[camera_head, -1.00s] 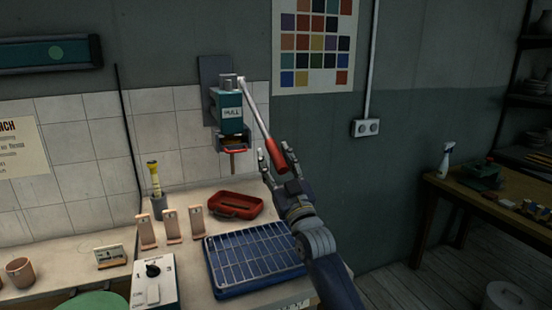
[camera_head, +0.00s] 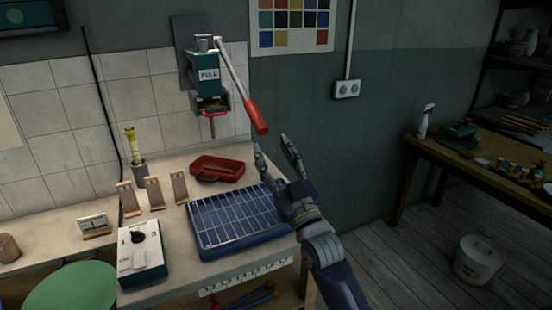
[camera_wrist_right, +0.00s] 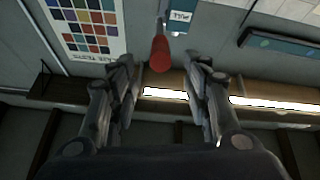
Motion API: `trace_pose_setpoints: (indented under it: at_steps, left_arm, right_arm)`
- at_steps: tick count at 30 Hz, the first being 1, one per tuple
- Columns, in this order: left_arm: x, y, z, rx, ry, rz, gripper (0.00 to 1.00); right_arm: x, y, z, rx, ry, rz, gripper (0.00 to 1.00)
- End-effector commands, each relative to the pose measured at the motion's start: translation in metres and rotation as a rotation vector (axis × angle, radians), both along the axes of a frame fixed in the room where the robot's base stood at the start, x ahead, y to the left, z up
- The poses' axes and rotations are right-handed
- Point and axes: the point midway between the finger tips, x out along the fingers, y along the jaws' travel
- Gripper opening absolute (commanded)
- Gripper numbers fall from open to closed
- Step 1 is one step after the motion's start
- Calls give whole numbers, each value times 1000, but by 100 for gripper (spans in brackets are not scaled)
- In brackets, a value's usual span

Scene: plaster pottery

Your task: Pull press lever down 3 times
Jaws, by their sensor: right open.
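The wall-mounted press (camera_head: 208,75) has a teal body marked PULL. Its lever (camera_head: 236,75) is a grey rod with a red handle (camera_head: 255,117), slanting down to the right. My right gripper (camera_head: 274,145) is open and empty, just below and slightly right of the red handle, apart from it. In the right wrist view, the red handle (camera_wrist_right: 160,54) shows beyond and between the open fingers (camera_wrist_right: 158,75). My left gripper is not in view.
Below the press, a red tray (camera_head: 218,168) and a blue rack tray (camera_head: 240,222) sit on the bench. A control box (camera_head: 141,255) stands at the front left. A side table (camera_head: 480,165) is at the right. The floor between is clear, with a white bucket (camera_head: 478,262).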

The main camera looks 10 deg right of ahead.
Motion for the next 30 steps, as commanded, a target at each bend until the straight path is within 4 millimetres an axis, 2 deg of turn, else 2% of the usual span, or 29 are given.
trace_pose_setpoints:
  at_steps: [4,13,16,19,25,30]
  left_arm:
    - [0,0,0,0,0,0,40]
    - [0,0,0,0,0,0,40]
    - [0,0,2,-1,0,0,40]
    - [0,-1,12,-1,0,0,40]
    - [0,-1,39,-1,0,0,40]
    - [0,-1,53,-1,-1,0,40]
  right_arm:
    - [-9,-3,-5,1,0,0,44]
    - [-11,-4,-6,1,0,0,44]
    - [-11,-5,-1,8,6,2,22]
    - [-11,-12,19,43,46,12,0]
    - [-21,-29,73,164,213,80,0]
    - [-38,-36,99,228,328,141,0]
